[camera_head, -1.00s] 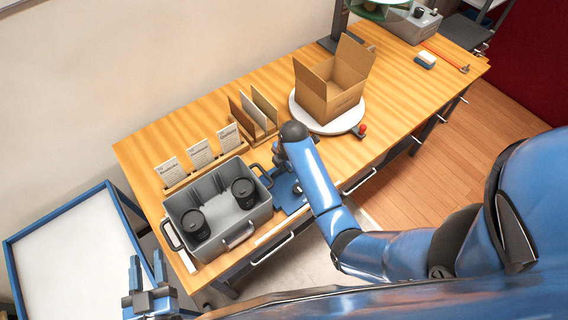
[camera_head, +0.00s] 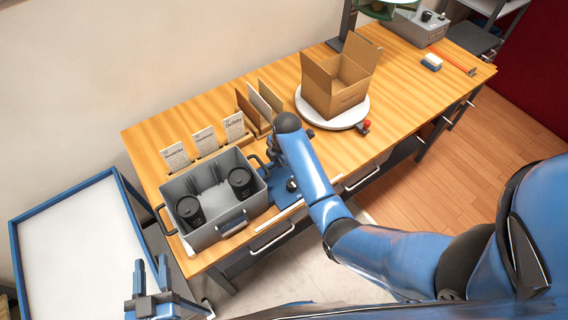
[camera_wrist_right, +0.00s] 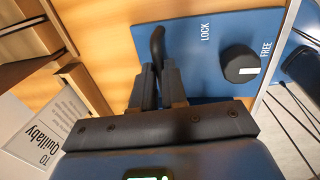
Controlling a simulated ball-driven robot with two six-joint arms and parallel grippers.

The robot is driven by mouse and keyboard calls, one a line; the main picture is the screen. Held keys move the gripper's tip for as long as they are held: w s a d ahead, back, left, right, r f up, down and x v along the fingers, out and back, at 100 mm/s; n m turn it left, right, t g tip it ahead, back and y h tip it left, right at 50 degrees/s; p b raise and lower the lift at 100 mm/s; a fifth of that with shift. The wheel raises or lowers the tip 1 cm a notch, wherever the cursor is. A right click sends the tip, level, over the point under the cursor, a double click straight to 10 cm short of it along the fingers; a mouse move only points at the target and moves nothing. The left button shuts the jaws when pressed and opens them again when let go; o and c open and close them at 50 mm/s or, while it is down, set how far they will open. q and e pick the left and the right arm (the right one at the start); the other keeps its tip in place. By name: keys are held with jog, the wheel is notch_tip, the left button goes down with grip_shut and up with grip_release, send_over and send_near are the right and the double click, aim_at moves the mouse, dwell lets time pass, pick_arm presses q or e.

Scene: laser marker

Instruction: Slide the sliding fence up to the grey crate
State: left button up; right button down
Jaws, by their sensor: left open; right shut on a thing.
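The grey crate (camera_head: 232,222) stands at the table's front left with two black lidded cups in it. The sliding fence shows as a blue plate (camera_head: 284,188) just right of the crate. In the right wrist view the plate (camera_wrist_right: 190,45) carries LOCK and FREE lettering and a black knob (camera_wrist_right: 240,64), its white mark towards FREE. My right gripper (camera_wrist_right: 158,85) is shut on the fence's black handle (camera_wrist_right: 157,45). My arm hides part of the fence; I cannot tell whether it touches the crate. My left gripper (camera_head: 152,275) is open and empty, left of the table.
Cards in a wooden rack (camera_head: 205,143) stand behind the crate, with upright dividers (camera_head: 262,103) right of them. An open cardboard box (camera_head: 338,85) sits on a white turntable (camera_head: 350,113) to the right. A blue-edged white table (camera_head: 70,235) stands at the left.

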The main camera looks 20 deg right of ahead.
aim_at(283, 174)
jog(key=c, duration=1.2)
grip_release()
jog(key=shift+o, duration=0.2)
jog(key=shift+r, duration=0.1)
jog(key=shift+s+r, duration=0.1)
jog(key=shift+r, duration=0.45)
notch_tip(283, 174, up, 9)
jog(key=s+b, duration=0.1)
jog(key=s, duration=0.1)
jog(key=shift+d+r+b, duration=0.2)
jog(key=shift+d+b, duration=0.1)
jog(key=shift+w, duration=0.1)
